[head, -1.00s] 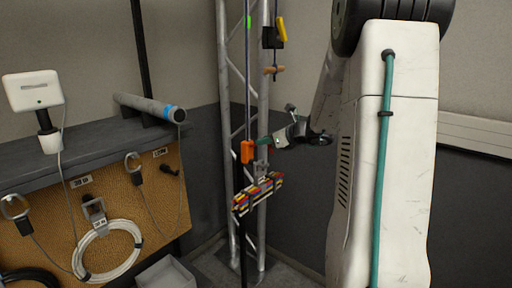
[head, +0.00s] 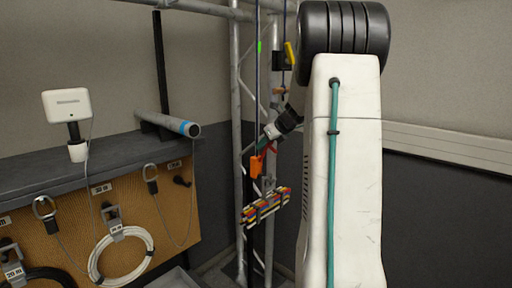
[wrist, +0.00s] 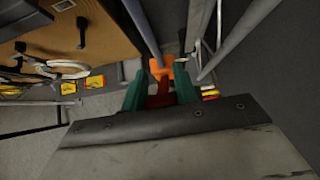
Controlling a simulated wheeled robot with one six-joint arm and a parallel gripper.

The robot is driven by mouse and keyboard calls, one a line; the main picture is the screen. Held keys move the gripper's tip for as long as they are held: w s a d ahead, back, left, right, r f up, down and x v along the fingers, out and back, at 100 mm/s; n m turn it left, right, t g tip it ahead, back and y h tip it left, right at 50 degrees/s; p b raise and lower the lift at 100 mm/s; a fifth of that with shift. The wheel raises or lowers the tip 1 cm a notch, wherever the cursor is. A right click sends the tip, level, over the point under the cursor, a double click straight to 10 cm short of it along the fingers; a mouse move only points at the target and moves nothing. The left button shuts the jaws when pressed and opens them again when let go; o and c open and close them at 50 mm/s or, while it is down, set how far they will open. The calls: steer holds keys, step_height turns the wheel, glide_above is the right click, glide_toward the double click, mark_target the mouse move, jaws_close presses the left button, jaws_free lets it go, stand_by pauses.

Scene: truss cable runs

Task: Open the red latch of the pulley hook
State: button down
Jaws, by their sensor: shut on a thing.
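The orange pulley hook (head: 256,167) hangs on a dark rope in front of the truss, with a bundle of multicoloured cables (head: 262,208) below it. My gripper (head: 264,147) reaches to the hook's upper side from the upper right. Its red latch (head: 272,150) shows beside the gripper's tip. In the wrist view the orange hook (wrist: 158,68) lies just beyond the green fingers of my gripper (wrist: 160,88). The red latch (wrist: 160,96) is between these fingers, and they are shut on it. The latch's far end is partly hidden.
A metal truss (head: 240,130) stands close behind the hook. A second rope with a yellow-handled part (head: 290,53) hangs at the upper right. To the left is a dark shelf (head: 70,168) over a board (head: 150,210) with hung cable coils. A grey tube (head: 165,124) lies on the shelf.

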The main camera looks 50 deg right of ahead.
mark_target(275, 150)
steer(key=shift+w, duration=0.3)
stand_by(1.1)
steer(key=c, duration=1.1)
jaws_free()
steer(key=shift+f, duration=0.1)
steer(key=v, duration=0.7)
steer(key=shift+s+r, duration=0.25)
steer(key=shift+r, duration=0.15)
